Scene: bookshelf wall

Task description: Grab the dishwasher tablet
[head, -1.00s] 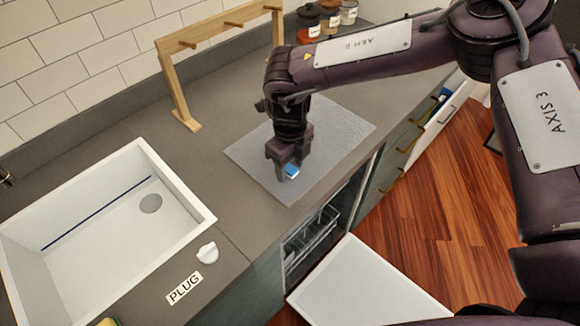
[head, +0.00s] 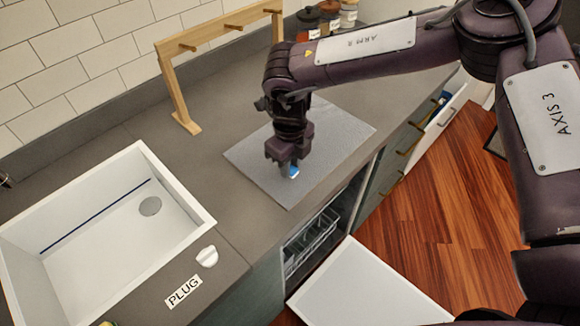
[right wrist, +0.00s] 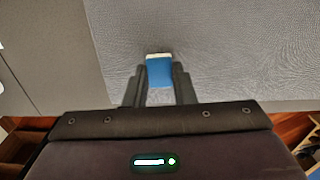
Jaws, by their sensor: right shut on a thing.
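The dishwasher tablet (head: 293,171) is a small block, blue with a white part. In the head view it shows at the tips of my right gripper (head: 288,172), over the grey textured mat (head: 340,135). In the right wrist view the tablet (right wrist: 159,70) sits between the two dark fingers of my right gripper (right wrist: 158,82). The fingers are shut on its sides, and its white end points away from the wrist. I cannot tell whether the tablet touches the mat. My left gripper is not in view.
A white sink (head: 105,225) lies at the left, with a white plug (head: 207,256) and a PLUG label (head: 184,290) near it. A wooden peg rack (head: 175,85) and jars (head: 330,15) stand behind. The open dishwasher door (head: 365,285) is below the counter's front edge.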

